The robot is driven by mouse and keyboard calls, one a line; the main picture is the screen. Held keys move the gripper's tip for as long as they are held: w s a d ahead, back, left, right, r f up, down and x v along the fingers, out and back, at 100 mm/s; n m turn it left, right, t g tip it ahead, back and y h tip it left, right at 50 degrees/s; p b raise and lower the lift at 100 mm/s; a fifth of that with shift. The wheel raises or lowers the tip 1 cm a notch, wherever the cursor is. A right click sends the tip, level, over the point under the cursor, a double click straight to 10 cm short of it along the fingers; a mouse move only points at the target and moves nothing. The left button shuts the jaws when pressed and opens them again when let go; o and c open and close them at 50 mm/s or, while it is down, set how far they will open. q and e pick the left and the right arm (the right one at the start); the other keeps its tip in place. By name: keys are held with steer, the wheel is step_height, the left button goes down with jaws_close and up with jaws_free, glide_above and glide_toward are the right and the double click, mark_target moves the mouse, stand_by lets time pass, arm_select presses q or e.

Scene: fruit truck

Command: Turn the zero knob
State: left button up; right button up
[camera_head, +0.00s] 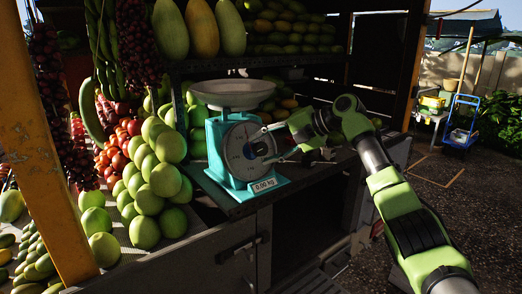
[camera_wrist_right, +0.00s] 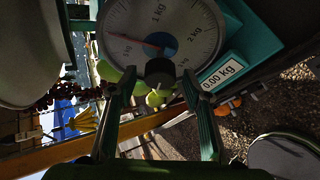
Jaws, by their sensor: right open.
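A teal kitchen scale (camera_head: 235,178) with a white pan (camera_head: 232,93) stands on the dark counter of the fruit stall. Its round dial (camera_head: 246,152) faces my right arm, and it also fills the top of the wrist view (camera_wrist_right: 160,25), with a red needle. The black zero knob (camera_wrist_right: 160,72) sits at the dial's lower edge in the wrist view. My right gripper (camera_head: 272,145) is in front of the dial. In the wrist view its open fingers (camera_wrist_right: 158,82) lie on either side of the knob; I cannot tell whether they touch it. My left gripper is not in view.
A label (camera_head: 264,184) on the scale's base reads 0.00 kg. Green mangoes (camera_head: 150,180) are piled left of the scale. Shelves of fruit (camera_head: 290,35) stand behind it. An orange post (camera_head: 40,150) is at the left. Open ground (camera_head: 460,190) lies at the right.

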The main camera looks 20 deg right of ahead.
steer(key=v, duration=1)
steer(key=shift+s, duration=0.15)
steer(key=shift+d, duration=0.15)
